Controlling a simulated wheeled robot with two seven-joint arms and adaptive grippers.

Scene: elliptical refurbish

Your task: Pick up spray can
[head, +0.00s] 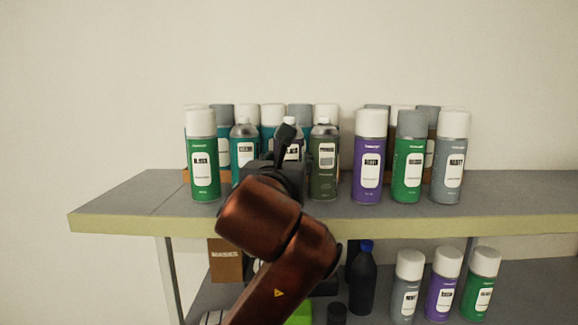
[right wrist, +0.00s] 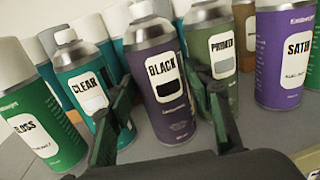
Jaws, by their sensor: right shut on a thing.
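Spray cans stand in rows on the upper shelf. A dark purple can labelled BLACK (right wrist: 160,85) is between the two fingers of my right gripper (right wrist: 158,82) in the right wrist view, and the gripper is shut on it. It is upright and looks to be at shelf level. In the head view the same can (head: 293,153) is mostly hidden behind my right gripper (head: 287,140). A teal CLEAR can (right wrist: 85,80) stands to its left and an olive PRIMER can (right wrist: 222,58) to its right, both close to the fingers. My left gripper is not in view.
The upper shelf (head: 130,195) has free room at its left end. The lower shelf holds more cans (head: 442,285), a dark bottle (head: 363,280) and a brown box (head: 224,262).

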